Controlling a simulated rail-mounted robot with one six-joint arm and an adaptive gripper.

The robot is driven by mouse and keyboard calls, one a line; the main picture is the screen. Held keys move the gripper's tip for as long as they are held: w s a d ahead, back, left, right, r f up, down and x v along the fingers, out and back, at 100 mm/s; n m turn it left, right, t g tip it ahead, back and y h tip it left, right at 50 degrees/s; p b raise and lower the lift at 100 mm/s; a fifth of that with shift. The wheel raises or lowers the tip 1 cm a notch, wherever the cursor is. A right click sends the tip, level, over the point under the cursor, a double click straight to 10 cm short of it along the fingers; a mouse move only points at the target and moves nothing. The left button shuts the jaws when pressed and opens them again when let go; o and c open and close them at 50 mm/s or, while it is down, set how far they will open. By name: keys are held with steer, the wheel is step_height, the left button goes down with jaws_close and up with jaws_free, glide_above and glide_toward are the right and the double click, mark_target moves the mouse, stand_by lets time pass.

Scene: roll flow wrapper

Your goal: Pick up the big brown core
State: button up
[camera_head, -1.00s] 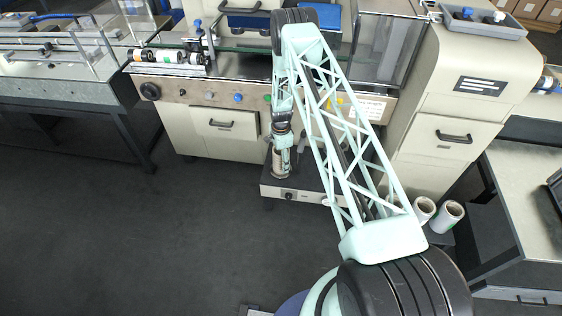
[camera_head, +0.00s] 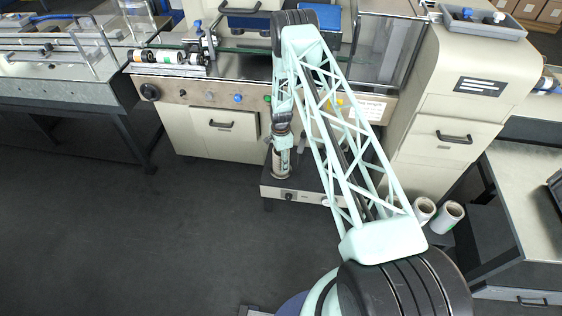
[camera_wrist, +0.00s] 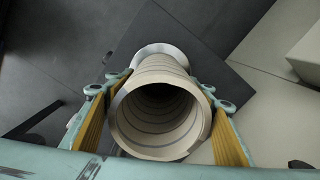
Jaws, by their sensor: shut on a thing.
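The big brown core (camera_wrist: 158,118) is a hollow tan tube with spiral seams, seen from above in the wrist view with its open end toward the camera. My gripper (camera_wrist: 160,112) is shut on it, with one yellow-padded finger on each side of the tube. In the head view the core (camera_head: 281,168) stands upright at the left of a low dark-topped unit, and my gripper (camera_head: 283,145) is around its upper part. A pale disc-like part shows at the core's far end in the wrist view. I cannot tell whether the core touches the surface below.
The low unit (camera_head: 290,196) stands before the cream wrapper machine (camera_head: 222,122). White rolls (camera_head: 446,215) stand at the right beside a bench (camera_head: 530,205). Small rolls (camera_head: 170,57) lie on the machine's left end. The floor (camera_head: 130,240) at left is clear.

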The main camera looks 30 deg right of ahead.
steer(key=shift+r, duration=0.1)
steer(key=shift+r+p, duration=0.4)
steer(key=shift+r, duration=1.4)
steer(key=s+a+r+p, duration=0.1)
steer(key=s+a, duration=0.3)
steer(key=s, duration=1.1)
steer(key=shift+s+a+p, duration=0.2)
steer(key=shift+p, duration=0.15)
steer(key=shift+r, duration=0.1)
